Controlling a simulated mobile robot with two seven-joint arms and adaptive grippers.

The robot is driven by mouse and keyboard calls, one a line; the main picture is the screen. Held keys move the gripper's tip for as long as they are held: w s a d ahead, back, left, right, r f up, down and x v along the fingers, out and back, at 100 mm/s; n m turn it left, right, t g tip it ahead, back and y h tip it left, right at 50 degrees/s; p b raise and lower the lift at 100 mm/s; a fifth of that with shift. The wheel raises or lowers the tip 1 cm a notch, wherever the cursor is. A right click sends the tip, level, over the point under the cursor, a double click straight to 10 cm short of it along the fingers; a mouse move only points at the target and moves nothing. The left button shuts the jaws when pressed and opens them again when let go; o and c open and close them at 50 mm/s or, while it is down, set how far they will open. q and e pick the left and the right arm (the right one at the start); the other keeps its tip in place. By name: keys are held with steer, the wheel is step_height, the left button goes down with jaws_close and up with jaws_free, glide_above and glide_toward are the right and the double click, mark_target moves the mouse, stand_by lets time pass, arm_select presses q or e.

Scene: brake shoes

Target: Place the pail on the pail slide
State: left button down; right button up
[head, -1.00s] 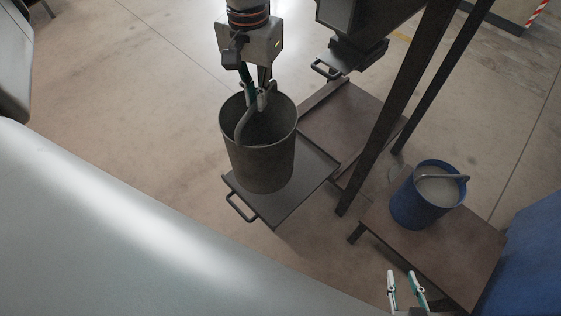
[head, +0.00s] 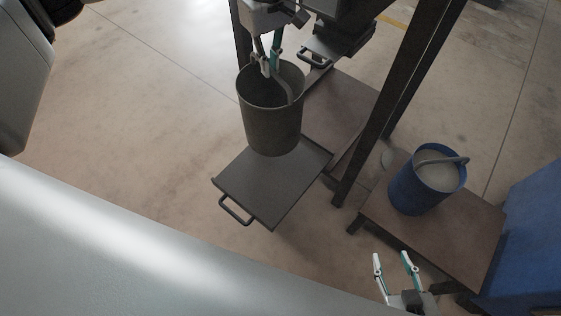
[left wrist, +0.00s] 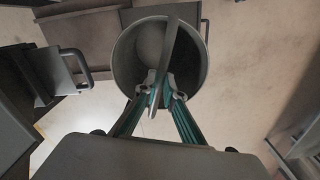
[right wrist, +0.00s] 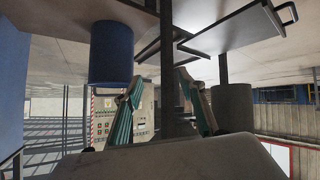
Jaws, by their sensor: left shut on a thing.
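The dark grey pail (head: 272,125) hangs upright from its bail handle in my left gripper (head: 270,70), which is shut on that handle. In the left wrist view the fingertips (left wrist: 162,94) pinch the handle (left wrist: 166,58) across the mouth of the pail (left wrist: 118,60). The pail slide (head: 262,188) is a flat dark plate with a front pull handle. In the head view the pail's base overlaps the slide's back part. The right wrist view shows a gap between the pail (right wrist: 236,108) and the slide (right wrist: 235,32). My right gripper (head: 391,256) is open and empty.
A blue pail (head: 425,185) with pale contents stands on a brown table (head: 462,240) at the right. A dark upright post (head: 385,115) stands between it and the slide. A dark machine part with a handle (head: 316,58) is close to the left gripper. The slide's front is clear.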

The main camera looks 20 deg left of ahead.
arm_select(q)
steer(key=w+f+n+b, duration=0.1)
steer(key=f, duration=0.6)
steer(key=w+f+n+b, duration=0.1)
steer(key=f+b, duration=0.1)
steer(key=f, duration=0.5)
steer(key=w+d+f+n+b, duration=0.1)
steer(key=f+b, duration=0.1)
steer(key=f, duration=0.5)
steer(key=shift+f, duration=0.2)
steer(key=shift+w+f+b, duration=0.15)
steer(key=shift+f+b, duration=0.15)
steer(key=shift+f, duration=0.4)
steer(key=shift+r, duration=0.2)
steer(key=c, duration=2.4)
jaws_free()
steer(key=shift+f, duration=0.2)
steer(key=shift+o, duration=1.3)
arm_select(e)
steer(key=a, duration=0.2)
steer(key=w+a+y, duration=0.1)
steer(key=shift+a+r+t, duration=0.25)
steer(key=shift+r+t, duration=0.05)
steer(key=shift+r, duration=0.1)
